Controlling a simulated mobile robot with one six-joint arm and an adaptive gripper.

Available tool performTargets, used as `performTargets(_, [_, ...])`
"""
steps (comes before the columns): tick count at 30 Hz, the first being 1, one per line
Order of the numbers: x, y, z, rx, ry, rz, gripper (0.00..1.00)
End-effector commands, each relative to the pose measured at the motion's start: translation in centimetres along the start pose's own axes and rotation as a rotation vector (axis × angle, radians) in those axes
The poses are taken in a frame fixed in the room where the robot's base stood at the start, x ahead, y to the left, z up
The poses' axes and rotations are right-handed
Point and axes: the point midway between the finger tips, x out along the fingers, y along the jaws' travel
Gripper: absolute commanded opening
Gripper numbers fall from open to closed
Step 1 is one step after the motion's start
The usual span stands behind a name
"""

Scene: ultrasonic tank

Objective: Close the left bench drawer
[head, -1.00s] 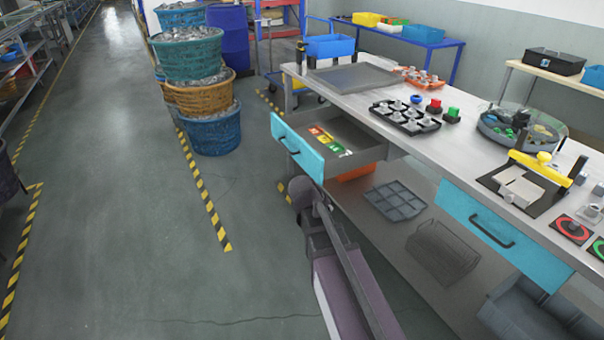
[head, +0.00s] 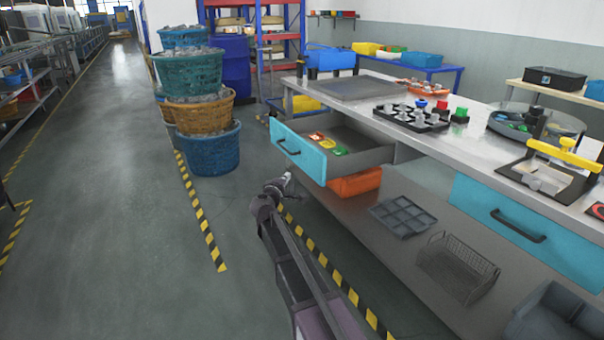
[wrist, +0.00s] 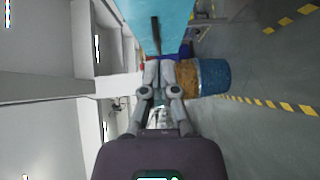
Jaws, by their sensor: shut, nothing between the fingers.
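The left bench drawer (head: 305,152) has a cyan front with a dark bar handle (head: 288,147). It stands pulled out from the bench, with small coloured items inside. My gripper (head: 284,181) is below and just in front of the drawer front in the head view, apart from the handle as far as I can tell. In the wrist view my gripper (wrist: 159,68) is shut and empty, with its fingertips pointing toward the cyan drawer front (wrist: 172,22). The handle shows there as a dark bar (wrist: 156,36) a little beyond the fingertips.
The bench top (head: 440,140) carries a black parts tray (head: 410,118) and a round bowl. A second cyan drawer (head: 520,225) is shut at the right. An orange bin (head: 355,182) and wire basket (head: 458,268) sit on the lower shelf. Stacked baskets (head: 207,148) stand left; the floor between is clear.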

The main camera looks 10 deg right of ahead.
Motion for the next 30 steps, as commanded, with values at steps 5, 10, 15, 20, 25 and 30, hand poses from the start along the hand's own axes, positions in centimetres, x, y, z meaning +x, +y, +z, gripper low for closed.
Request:
performTargets(5, [0.3,-0.5,-1.4,-0.039,0.035,0.032,0.0])
performTargets(10, [0.3,-0.4,-1.5,-0.045,0.039,0.036,0.0])
performTargets(15, [0.3,-0.4,-1.5,-0.044,0.037,0.036,0.0])
performTargets(20, [0.6,-0.4,-1.5,-0.043,0.037,0.035,0.0])
performTargets(25, [1.6,-0.3,-1.5,-0.043,0.035,0.035,0.0])
performTargets(30, [3.5,-0.3,-1.6,-0.042,0.035,0.035,0.0])
